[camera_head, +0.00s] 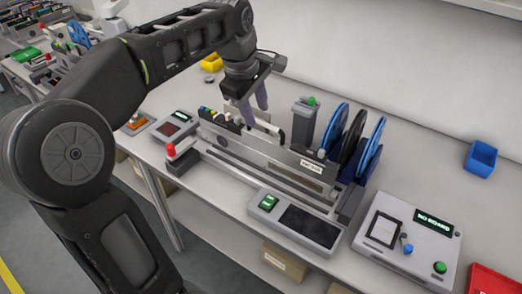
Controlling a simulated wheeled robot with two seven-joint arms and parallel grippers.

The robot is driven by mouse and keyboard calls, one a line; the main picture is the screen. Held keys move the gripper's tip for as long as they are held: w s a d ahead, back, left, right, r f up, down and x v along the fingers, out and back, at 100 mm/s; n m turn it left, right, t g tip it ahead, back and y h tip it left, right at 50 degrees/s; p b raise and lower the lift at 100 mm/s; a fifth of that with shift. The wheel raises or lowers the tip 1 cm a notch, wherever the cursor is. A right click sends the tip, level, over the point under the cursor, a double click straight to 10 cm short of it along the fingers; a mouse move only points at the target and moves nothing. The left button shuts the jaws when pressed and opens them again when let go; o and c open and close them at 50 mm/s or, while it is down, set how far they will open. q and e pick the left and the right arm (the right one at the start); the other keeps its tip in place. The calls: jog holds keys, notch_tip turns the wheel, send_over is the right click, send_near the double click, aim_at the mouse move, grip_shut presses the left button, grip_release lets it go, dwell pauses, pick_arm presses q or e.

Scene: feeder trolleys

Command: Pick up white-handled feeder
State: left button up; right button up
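A long grey feeder (262,152) lies along the bench-top fixture, with a small label near its right end. Small white parts show at its top, but I cannot tell for sure which is the white handle. My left gripper (252,114) reaches down over the feeder's left half from above. Its two fingers are apart, with one on the left and one on the right. I see nothing held between them, and I cannot tell whether they touch the feeder. The fingers and gripper body hide part of the feeder's top. My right gripper is out of view.
Blue and black reels (354,138) stand upright right of the feeder. A blue bin (480,158) is far right.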

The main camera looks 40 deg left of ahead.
aim_at(260, 121)
pick_arm(q)
jog(key=x, duration=0.5)
jog(key=shift+f+p, duration=0.1)
jog(key=shift+p, duration=0.25)
jog(key=shift+c, duration=0.4)
grip_shut()
dwell(0.9)
dwell(0.4)
